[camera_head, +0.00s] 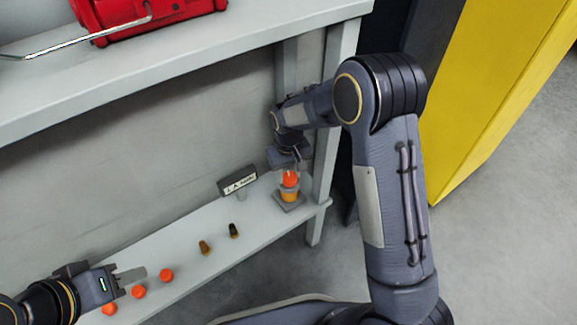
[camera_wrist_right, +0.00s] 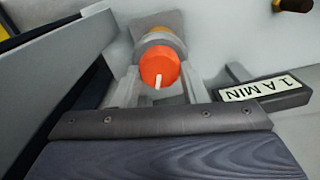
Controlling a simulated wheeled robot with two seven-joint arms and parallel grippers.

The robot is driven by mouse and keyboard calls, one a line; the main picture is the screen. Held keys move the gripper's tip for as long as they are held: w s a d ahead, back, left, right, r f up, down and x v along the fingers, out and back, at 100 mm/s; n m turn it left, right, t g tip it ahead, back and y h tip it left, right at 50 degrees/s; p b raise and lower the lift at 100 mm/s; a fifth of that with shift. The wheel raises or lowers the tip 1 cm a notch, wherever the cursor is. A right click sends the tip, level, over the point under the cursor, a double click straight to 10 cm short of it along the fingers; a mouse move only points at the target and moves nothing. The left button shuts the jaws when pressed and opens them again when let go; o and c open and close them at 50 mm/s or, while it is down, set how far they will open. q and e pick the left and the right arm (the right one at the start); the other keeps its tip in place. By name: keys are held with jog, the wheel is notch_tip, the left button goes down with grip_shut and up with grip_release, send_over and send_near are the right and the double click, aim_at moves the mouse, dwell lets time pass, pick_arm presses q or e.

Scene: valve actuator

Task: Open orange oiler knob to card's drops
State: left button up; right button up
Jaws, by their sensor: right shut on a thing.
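The orange oiler knob (camera_head: 290,179) sits on top of an amber oiler body (camera_head: 289,195) with a grey square base at the right end of the lower shelf. In the right wrist view the knob (camera_wrist_right: 159,66) shows a white mark on its face, pointing down the picture. My right gripper (camera_wrist_right: 158,86) is shut on the knob, with a finger on each side. The card (camera_head: 238,181) stands left of the oiler; in the wrist view its label (camera_wrist_right: 256,90) seems to read "1 A MIN". My left gripper (camera_head: 132,274) is low at the left; its jaw gap is not clear.
Three orange caps (camera_head: 166,274) lie near my left gripper on the lower shelf (camera_head: 180,229). Two brown pieces (camera_head: 205,247) stand between them and the oiler. A shelf post (camera_head: 333,110) rises close to my right forearm. A red toolbox (camera_head: 150,17) is on the upper shelf.

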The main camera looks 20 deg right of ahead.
jog(key=m+p, duration=0.1)
jog(key=m, duration=0.1)
jog(key=m+p, duration=0.1)
jog(key=shift+d+r+m, duration=0.1)
jog(key=shift+r+m, duration=0.1)
jog(key=shift+m, duration=0.2)
jog(key=m+p, duration=0.2)
jog(key=m, duration=0.1)
jog(key=shift+m+p, duration=0.3)
jog(key=shift+p, duration=0.1)
jog(key=m+p, duration=0.2)
jog(key=m, duration=0.2)
jog(key=shift+d, duration=0.1)
jog(key=shift+f+m+p, duration=0.15)
jog(key=shift+m+p, duration=0.85)
jog(key=shift+m, duration=0.6)
jog(key=o, duration=1)
jog(key=shift+s, duration=0.1)
